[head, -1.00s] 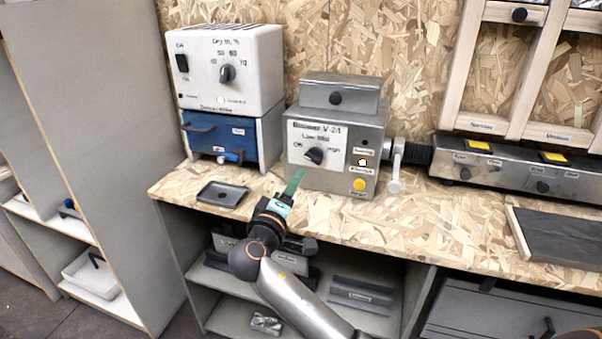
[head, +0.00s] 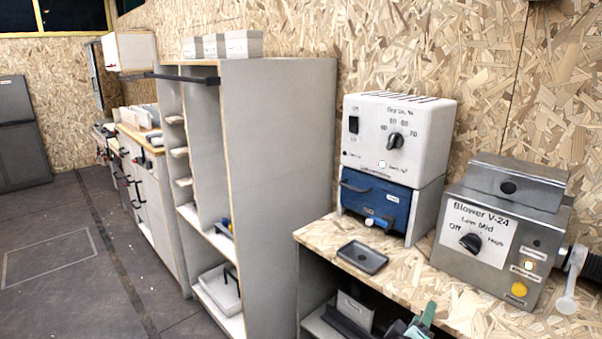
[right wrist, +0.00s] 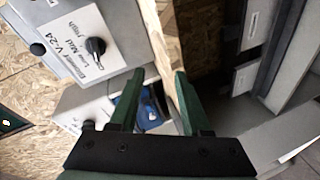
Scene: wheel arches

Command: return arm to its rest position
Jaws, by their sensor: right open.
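My right gripper (head: 421,322) shows only in part at the bottom edge of the head view, in front of the bench edge and below the blower. In the right wrist view, its two green fingers (right wrist: 160,98) stand apart with nothing held between them. The rest of my right arm is outside the head view. The steel Blower V-24 box (head: 535,236) stands on the bench at the right; it also shows at the upper left of the right wrist view (right wrist: 118,22). My left gripper is not in view.
The chipboard bench (head: 318,236) has a small black tray (head: 362,257) near its front edge. A white dial box (head: 425,135) sits on a blue drawer unit (head: 376,203) behind it. A tall grey cabinet (head: 285,130) stands to the left. Floor (head: 110,290) at the left is open.

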